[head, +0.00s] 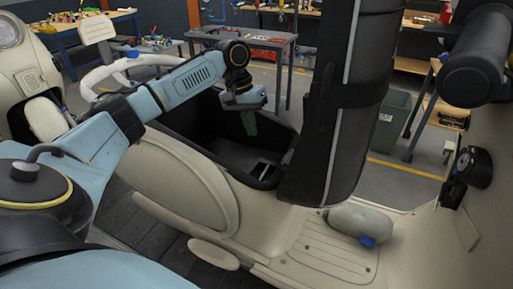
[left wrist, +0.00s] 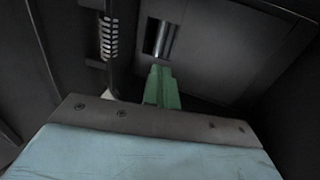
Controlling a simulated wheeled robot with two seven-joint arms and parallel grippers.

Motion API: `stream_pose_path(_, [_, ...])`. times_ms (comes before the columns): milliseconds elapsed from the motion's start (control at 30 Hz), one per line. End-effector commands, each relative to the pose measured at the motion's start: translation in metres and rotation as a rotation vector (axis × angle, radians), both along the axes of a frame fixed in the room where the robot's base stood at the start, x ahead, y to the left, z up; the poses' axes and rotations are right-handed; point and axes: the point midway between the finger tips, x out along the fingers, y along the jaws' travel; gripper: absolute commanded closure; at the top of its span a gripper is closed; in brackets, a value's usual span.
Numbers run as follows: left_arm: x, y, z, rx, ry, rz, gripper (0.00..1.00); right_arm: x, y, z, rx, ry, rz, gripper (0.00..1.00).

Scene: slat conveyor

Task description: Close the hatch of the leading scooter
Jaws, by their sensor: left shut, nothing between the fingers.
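A cream scooter (head: 180,190) stands in front of me, its handlebar to the right. Its hatch, the long black seat (head: 345,95), is raised nearly upright on the right side of the opening. Below it the dark storage compartment (head: 205,125) is open. My left gripper (head: 249,122) reaches over the compartment with green fingers pointing down. The fingers are shut and empty, left of the raised seat and apart from it. In the left wrist view, the green fingers (left wrist: 161,88) show against the dark compartment interior (left wrist: 215,80), with a spring and a metal cylinder beyond. My right gripper is out of view.
Another cream scooter (head: 25,75) stands at the far left. The handlebar grip (head: 472,72) rises at the right. Behind are a grey work table (head: 250,38), a workbench with parts (head: 88,22) and a grey-green bin (head: 392,120).

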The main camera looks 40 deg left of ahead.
Motion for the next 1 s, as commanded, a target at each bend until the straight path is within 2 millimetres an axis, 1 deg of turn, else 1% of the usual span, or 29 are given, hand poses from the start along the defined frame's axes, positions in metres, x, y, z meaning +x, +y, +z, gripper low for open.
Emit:
stream_pose_path(167, [0.001, -0.008, -0.028, 0.000, 0.005, -0.002, 1.00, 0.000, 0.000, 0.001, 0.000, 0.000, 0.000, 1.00])
stream_pose_path(400, [0.005, -0.020, -0.079, -0.001, 0.005, -0.001, 1.00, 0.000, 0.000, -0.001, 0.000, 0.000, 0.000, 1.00])
stream_pose_path(600, [0.008, -0.027, -0.111, 0.000, 0.001, -0.002, 1.00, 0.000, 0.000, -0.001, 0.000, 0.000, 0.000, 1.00])
stream_pose_path(700, [0.009, -0.029, -0.121, -0.001, 0.002, -0.001, 1.00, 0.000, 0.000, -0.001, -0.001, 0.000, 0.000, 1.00])
stream_pose_path(800, [0.009, -0.030, -0.126, 0.001, 0.001, -0.001, 1.00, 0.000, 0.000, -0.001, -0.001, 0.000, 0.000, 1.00])
stream_pose_path(1000, [0.009, -0.031, -0.129, 0.001, 0.001, -0.001, 1.00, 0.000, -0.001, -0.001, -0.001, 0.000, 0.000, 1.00])
